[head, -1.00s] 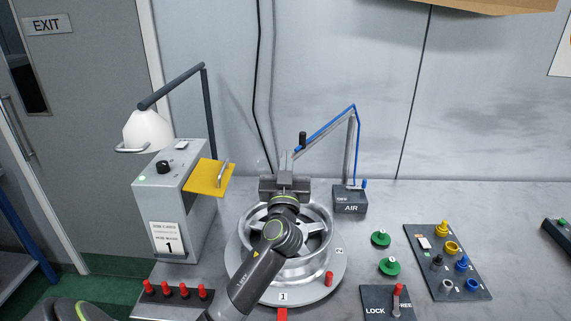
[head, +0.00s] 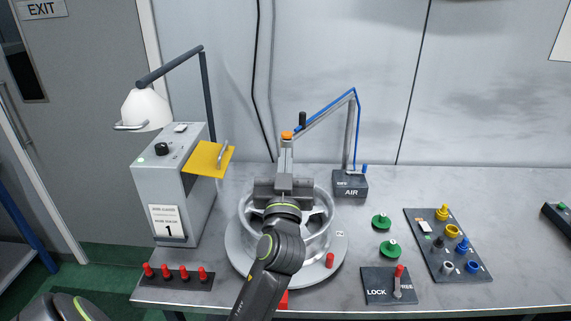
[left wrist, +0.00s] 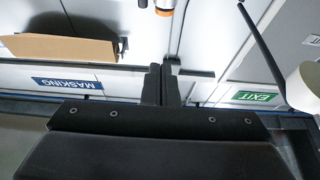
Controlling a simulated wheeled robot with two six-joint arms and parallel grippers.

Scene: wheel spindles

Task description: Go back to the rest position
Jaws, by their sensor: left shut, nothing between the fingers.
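My left gripper (head: 286,158) is in the middle of the head view, its arm coming up from the bottom. Its fingers point away from me toward the wall. In the left wrist view its two fingers (left wrist: 161,84) are together with nothing between them. The gripper and wrist stand in front of the silver wheel (head: 326,208) and hide part of its hub and spokes. My right gripper is in neither view.
An air arm with a blue hose (head: 325,116) and orange tip (head: 287,135) is just beyond the fingers. A grey machine (head: 170,190) with a yellow flap (head: 205,160) stands left. Red pegs (head: 178,275) sit front left. A LOCK/FREE lever (head: 398,281) and coloured-parts board (head: 428,250) are right.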

